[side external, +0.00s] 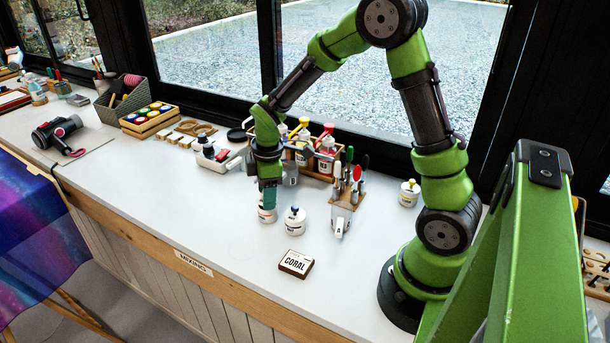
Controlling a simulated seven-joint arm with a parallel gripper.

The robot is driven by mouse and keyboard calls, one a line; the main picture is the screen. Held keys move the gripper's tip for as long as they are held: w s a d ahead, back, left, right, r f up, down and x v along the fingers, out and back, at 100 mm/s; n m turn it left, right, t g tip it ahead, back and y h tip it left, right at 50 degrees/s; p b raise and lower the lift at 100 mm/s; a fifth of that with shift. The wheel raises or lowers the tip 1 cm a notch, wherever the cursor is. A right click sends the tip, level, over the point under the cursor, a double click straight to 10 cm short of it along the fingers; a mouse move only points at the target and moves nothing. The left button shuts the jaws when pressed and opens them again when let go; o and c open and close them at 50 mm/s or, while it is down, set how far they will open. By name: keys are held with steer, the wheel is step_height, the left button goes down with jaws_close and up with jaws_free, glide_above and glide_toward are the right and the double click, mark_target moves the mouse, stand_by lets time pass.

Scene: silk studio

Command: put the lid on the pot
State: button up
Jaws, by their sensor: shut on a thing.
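My gripper (268,205) points straight down over a small white pot (267,216) with a dark and reddish label on the bench. Its jaws are shut on what seems to be the pot's lid. The lid is mostly hidden by the fingers, and I cannot tell whether it touches the pot's rim. Just right of it stands a second white pot (295,222) with a dark-knobbed lid on. A third white pot (409,194) with a yellow knob stands farther right, near the window.
A wooden block marked CORAL (296,264) lies in front. A tool holder (343,209) stands to the right, and a wooden crate of bottles (318,158) behind. A white-and-dark device (213,156) is at the left rear. The white bench (190,225) is clear at front left.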

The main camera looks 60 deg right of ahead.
steer(key=shift+f, duration=0.7)
stand_by(0.5)
steer(key=o, duration=1.1)
steer(key=shift+r, duration=0.1)
step_height(320, 180, up, 17)
steer(key=s, duration=0.1)
steer(key=shift+s, duration=0.3)
steer(key=shift+f, duration=0.2)
